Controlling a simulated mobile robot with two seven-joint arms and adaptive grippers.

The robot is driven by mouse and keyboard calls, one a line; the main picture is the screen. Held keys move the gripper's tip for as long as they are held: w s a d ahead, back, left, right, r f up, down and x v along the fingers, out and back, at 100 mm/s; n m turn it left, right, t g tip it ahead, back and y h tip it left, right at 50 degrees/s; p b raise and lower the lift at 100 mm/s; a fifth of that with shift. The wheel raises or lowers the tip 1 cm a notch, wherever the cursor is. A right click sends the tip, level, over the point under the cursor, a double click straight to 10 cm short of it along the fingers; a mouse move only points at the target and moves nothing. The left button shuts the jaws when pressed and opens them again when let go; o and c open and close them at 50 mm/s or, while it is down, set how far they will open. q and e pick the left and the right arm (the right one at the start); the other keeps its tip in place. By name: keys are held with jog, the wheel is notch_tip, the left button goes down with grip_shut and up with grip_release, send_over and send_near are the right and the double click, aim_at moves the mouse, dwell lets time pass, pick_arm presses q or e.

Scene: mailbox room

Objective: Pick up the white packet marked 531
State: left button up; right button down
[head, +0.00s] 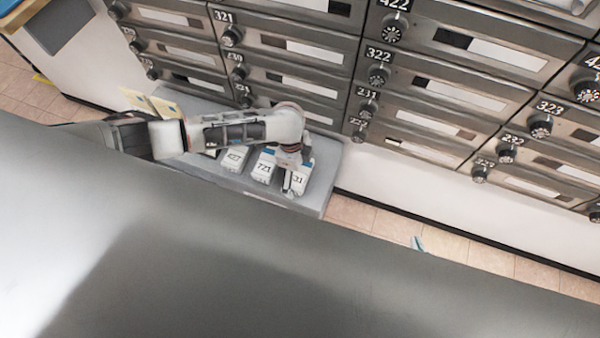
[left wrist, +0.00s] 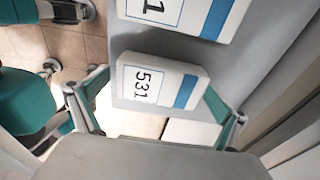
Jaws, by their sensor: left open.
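The white packet marked 531 (left wrist: 148,84), with a blue band, lies on the grey surface in the left wrist view. In the head view it is partly covered by my gripper, and only the end of its number (head: 299,181) shows. My left gripper (left wrist: 155,112) is open, with one finger on each side of the packet's near end in the wrist view. Whether the fingers touch it I cannot tell. In the head view my left gripper (head: 297,170) is over the packet. My right gripper is in neither view.
Packets marked 721 (head: 264,168) and 427 (head: 235,157) lie in a row to the left on the grey table (head: 322,178). Yellowish packets (head: 150,103) lie at its far left. Metal mailboxes (head: 450,90) with dials line the wall behind. Tiled floor (head: 370,217) shows to the right.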

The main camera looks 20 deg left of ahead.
pick_arm(q)
jog(key=shift+w+r, duration=0.1)
jog(key=shift+r, duration=0.05)
jog(key=shift+c, duration=0.4)
jog(key=c, duration=1.1)
